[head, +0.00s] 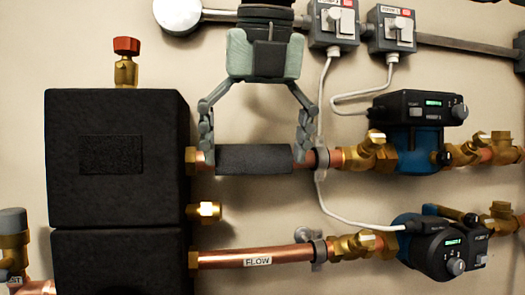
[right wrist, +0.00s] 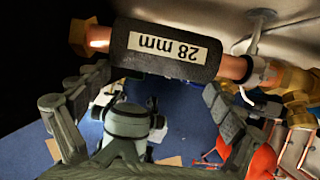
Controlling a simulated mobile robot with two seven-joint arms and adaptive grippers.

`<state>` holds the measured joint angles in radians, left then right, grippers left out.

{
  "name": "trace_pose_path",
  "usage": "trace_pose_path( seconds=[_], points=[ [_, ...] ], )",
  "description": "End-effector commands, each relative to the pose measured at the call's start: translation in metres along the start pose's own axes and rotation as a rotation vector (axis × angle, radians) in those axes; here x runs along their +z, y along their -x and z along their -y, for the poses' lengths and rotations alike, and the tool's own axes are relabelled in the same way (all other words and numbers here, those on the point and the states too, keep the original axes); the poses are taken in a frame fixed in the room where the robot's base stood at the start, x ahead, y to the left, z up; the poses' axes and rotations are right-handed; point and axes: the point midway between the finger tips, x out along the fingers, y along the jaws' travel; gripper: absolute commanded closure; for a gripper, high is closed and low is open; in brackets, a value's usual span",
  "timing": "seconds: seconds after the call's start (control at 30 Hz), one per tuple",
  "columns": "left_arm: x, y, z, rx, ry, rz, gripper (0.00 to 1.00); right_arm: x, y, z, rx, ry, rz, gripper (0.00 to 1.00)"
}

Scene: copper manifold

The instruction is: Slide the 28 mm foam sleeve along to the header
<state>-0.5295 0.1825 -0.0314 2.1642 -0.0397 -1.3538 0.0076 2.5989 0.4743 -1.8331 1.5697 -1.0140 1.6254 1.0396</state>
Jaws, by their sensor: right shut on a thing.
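The black foam sleeve (head: 254,159) sits around the upper copper pipe (head: 309,158). In the right wrist view the sleeve (right wrist: 166,48) shows a white "28 mm" label, upside down. My right gripper (head: 253,160) reaches down from above and is shut on the sleeve, one finger at each end. Its fingers also show in the right wrist view (right wrist: 157,84). The header is the large black insulated block (head: 118,160) at the left. A brass nut (head: 191,160) joins it to the pipe. A short gap, partly hidden by the left finger, lies between nut and sleeve. My left gripper is out of view.
A grey pipe clip (head: 321,159) and brass valve (head: 362,152) stand right of the sleeve, before a blue pump (head: 415,150). The copper FLOW pipe (head: 257,260) runs below. A capped brass stub (head: 204,211) sticks out between them. White cables (head: 318,105) hang near the right finger.

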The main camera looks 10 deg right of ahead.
Motion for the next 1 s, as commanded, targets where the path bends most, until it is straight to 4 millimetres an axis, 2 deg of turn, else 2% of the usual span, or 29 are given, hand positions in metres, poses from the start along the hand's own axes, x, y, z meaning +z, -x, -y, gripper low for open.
trace_pose_path(
  seconds=[0.7, 1.0],
  points=[
    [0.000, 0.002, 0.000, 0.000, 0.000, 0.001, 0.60, 0.000, 0.000, -0.021, 0.000, 0.000, 0.000, 0.34],
    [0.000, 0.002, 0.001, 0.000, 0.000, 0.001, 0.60, 0.000, 0.000, -0.024, 0.001, 0.001, 0.000, 0.34]
  ],
)
